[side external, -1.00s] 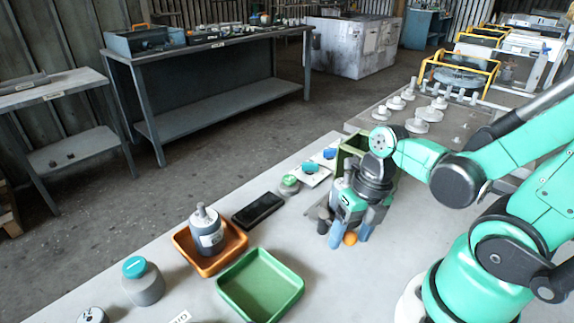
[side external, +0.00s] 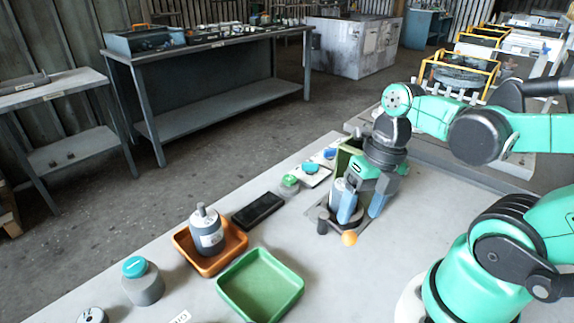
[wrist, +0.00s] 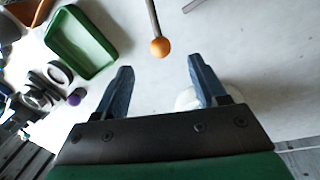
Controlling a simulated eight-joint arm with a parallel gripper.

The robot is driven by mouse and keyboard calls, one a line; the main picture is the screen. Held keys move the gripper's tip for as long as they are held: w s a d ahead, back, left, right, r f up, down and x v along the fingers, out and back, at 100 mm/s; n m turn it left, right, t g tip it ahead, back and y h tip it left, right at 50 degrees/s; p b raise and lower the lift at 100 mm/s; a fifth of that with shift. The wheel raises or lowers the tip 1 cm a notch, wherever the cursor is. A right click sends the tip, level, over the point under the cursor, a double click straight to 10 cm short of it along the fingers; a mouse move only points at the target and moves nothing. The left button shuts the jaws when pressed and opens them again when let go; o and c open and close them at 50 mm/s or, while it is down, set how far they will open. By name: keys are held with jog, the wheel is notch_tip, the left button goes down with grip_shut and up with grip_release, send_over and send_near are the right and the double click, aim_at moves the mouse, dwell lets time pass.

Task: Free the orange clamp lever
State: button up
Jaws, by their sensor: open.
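The orange ball knob of the clamp lever (side external: 349,239) sits low at the front of a small fixture (side external: 322,213) on the light table. In the wrist view the orange knob (wrist: 160,47) ends a thin grey rod running up out of the picture. My gripper (side external: 362,207) is above and behind the knob, its two blue fingers pointing down. In the wrist view my gripper (wrist: 160,66) is open and empty, with the knob centred just beyond the fingertips, apparently untouched. A grey-white cylindrical part (side external: 337,191) is partly hidden behind my fingers.
A green tray (side external: 259,287) and an orange tray (side external: 184,243) holding a grey bottle-like part lie left of the fixture. A black flat device (side external: 257,210) and a green bin (side external: 346,154) are nearby. Table right of the knob is clear.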

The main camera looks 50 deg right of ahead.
aim_at(333, 226)
jog(key=shift+r+m, duration=0.15)
jog(key=shift+m, duration=0.15)
jog(key=c, duration=0.6)
jog(key=shift+w+a+r+m, duration=0.15)
jog(key=shift+a+r+m, duration=0.1)
jog(key=shift+m, duration=0.55)
grip_shut()
jog(key=w+a+r+m+y, duration=0.1)
jog(key=a+r+m+y, duration=0.2)
jog(key=m, duration=1.3)
jog(key=shift+t+h, duration=0.3)
jog(key=shift+h, duration=0.4)
jog(key=x, duration=0.7)
jog(key=shift+w+a+f, duration=0.1)
jog(key=shift+w+a, duration=0.25)
jog(key=shift+d+f, duration=0.1)
jog(key=shift+f, duration=0.15)
jog(key=shift+s+d+f, duration=0.15)
jog(key=shift+s+d, duration=0.25)
jog(key=shift+d, duration=0.4)
jog(key=shift+s+d+f, duration=0.15)
jog(key=shift+s+d, duration=0.3)
jog(key=shift+d, duration=0.35)
